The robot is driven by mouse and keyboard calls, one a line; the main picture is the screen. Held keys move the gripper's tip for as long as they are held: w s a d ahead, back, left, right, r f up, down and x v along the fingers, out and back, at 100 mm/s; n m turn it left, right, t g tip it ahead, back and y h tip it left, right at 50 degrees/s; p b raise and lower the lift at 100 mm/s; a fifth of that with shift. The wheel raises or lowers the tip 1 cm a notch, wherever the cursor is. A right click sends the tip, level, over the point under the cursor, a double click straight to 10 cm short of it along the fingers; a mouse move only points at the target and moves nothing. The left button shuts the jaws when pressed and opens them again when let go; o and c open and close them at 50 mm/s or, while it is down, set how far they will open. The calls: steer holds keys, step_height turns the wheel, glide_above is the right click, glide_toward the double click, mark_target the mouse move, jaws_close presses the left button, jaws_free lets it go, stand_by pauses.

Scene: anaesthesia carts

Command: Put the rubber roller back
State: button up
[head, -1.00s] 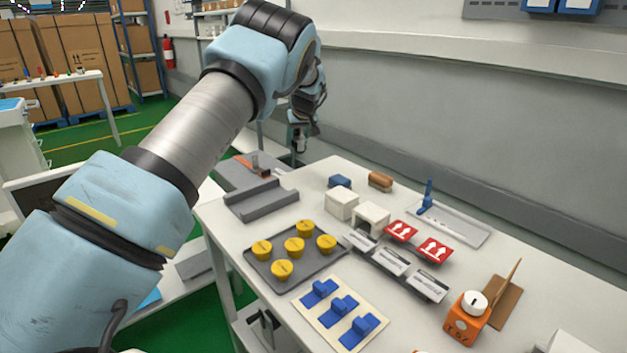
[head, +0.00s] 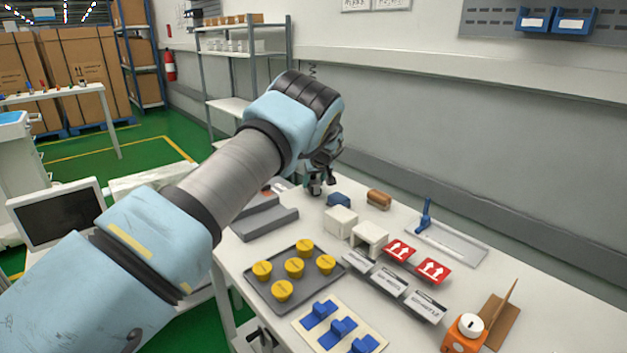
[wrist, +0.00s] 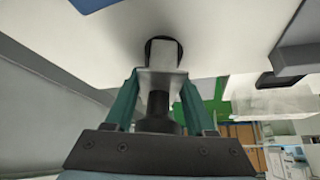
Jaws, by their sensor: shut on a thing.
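My gripper (head: 317,187) is over the far left end of the white table, close to the blue block. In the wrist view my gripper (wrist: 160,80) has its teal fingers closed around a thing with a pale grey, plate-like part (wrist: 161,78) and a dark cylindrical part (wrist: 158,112). I take this to be the rubber roller, but its full shape is hidden. In the head view the held thing is too small and covered to make out. Whether it touches the table is unclear.
Near my gripper are a blue block (head: 338,200), a brown cylinder (head: 379,199), white blocks (head: 341,221) and a grey channelled tray (head: 262,222). A tray with a blue-handled tool (head: 424,216) lies right. Yellow-capped pieces (head: 294,267) stand nearer. A wall runs behind the table.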

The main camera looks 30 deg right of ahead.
steer(key=shift+f+b, duration=0.15)
steer(key=shift+b, duration=0.15)
steer(key=o, duration=1.3)
steer(key=b+v, duration=0.2)
steer(key=v, duration=1)
steer(key=shift+b, duration=0.3)
